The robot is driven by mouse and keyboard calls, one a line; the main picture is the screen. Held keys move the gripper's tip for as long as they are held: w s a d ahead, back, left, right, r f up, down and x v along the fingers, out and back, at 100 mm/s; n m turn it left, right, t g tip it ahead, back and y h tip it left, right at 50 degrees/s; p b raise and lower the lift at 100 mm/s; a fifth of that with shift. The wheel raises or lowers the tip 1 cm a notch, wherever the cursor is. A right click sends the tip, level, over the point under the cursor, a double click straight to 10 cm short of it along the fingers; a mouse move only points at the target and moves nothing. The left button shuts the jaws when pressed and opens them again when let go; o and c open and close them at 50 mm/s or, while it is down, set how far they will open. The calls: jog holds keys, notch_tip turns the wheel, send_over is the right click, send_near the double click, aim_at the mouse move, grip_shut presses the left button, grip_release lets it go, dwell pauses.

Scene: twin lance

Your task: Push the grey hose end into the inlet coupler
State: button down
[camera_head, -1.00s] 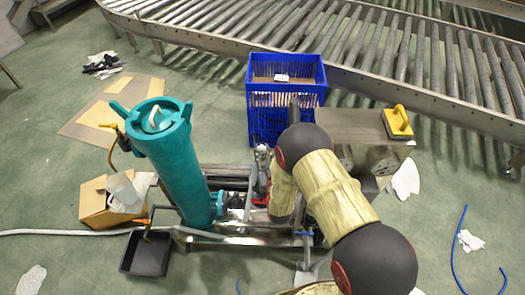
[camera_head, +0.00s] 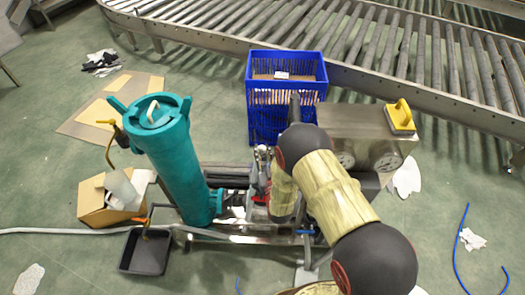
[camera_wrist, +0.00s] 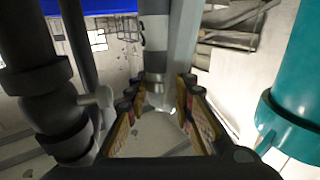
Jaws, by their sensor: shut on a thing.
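The grey hose (camera_head: 60,231) lies on the floor at the left in the head view and runs to the skid. In the wrist view, my gripper (camera_wrist: 157,103) has its fingers around the lower, metallic end of an upright grey cylinder (camera_wrist: 154,30) with a dark band. It appears to be the grey hose end, though the head view does not confirm this. In the head view my own arm covers the gripper. I cannot pick out the inlet coupler with certainty. The teal vessel (camera_head: 175,155) stands left of my arm and shows at the right in the wrist view (camera_wrist: 291,110).
A blue crate (camera_head: 285,98) stands behind my arm. A gauge box (camera_head: 358,130) with a yellow-handled object (camera_head: 400,116) is to its right. A black tray (camera_head: 145,250) and a cardboard box (camera_head: 98,204) are at the left. Dark pipes (camera_wrist: 35,70) stand close left of the gripper.

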jog(key=shift+f+b, duration=0.95)
jog(key=shift+f, duration=0.1)
jog(key=c, duration=1.5)
grip_release()
jog(key=shift+o, duration=0.2)
jog(key=v, duration=1.2)
